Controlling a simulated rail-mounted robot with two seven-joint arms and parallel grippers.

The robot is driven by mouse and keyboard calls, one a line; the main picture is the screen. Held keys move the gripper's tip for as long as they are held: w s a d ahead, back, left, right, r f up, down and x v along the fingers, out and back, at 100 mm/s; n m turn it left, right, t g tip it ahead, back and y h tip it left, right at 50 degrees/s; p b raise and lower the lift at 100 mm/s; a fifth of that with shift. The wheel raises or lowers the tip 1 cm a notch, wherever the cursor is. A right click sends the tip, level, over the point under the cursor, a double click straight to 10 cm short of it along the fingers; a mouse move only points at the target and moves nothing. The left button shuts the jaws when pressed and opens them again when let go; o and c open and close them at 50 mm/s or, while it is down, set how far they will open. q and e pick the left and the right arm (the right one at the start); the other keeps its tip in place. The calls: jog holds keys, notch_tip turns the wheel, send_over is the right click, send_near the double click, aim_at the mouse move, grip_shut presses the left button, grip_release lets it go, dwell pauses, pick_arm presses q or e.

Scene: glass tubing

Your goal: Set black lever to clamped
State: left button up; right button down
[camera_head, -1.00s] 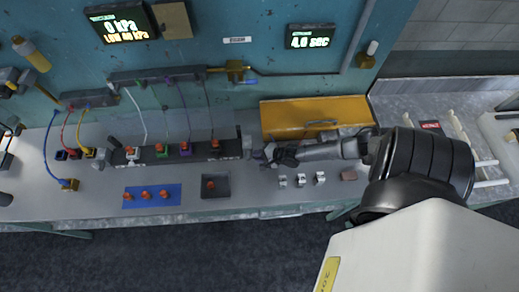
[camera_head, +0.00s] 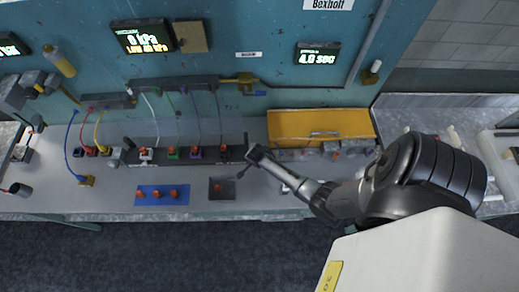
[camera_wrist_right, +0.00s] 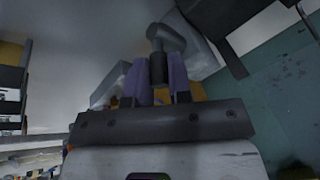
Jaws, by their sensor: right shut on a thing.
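My right arm reaches in from the right in the head view, and its gripper (camera_head: 259,157) is at the right end of the long dark rack (camera_head: 190,153). In the right wrist view the two purple-grey fingers (camera_wrist_right: 159,82) are shut on a black lever (camera_wrist_right: 158,68) with a grey cylindrical head. The head sticks out beyond the fingertips. In the head view the lever is hard to tell apart from the gripper, and its angle is unclear. My left gripper is not in view.
Several connectors with cables sit along the rack. A blue mat (camera_head: 141,203) with orange-topped parts and a dark tray (camera_head: 222,195) lie in front. A yellow case (camera_head: 290,124) stands behind my arm. Wall displays read 0 kPa (camera_head: 142,37) and 4.0 sec (camera_head: 318,53).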

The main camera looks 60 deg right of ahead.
jog(key=shift+w+a+f+n+g+h, duration=0.15)
jog(key=shift+w+g+h, duration=0.15)
jog(key=shift+g, duration=0.3)
jog(key=shift+w+a+r+n+g+h, duration=0.1)
jog(key=shift+w+a+n+g+h, duration=0.1)
jog(key=shift+g+h, duration=0.3)
jog(key=c, duration=1.1)
grip_release()
jog(key=shift+o, duration=0.2)
jog(key=shift+w, duration=0.1)
jog(key=b+v, duration=0.1)
jog(key=v, duration=1.3)
jog(key=shift+w, duration=0.25)
jog(key=shift+d, duration=0.1)
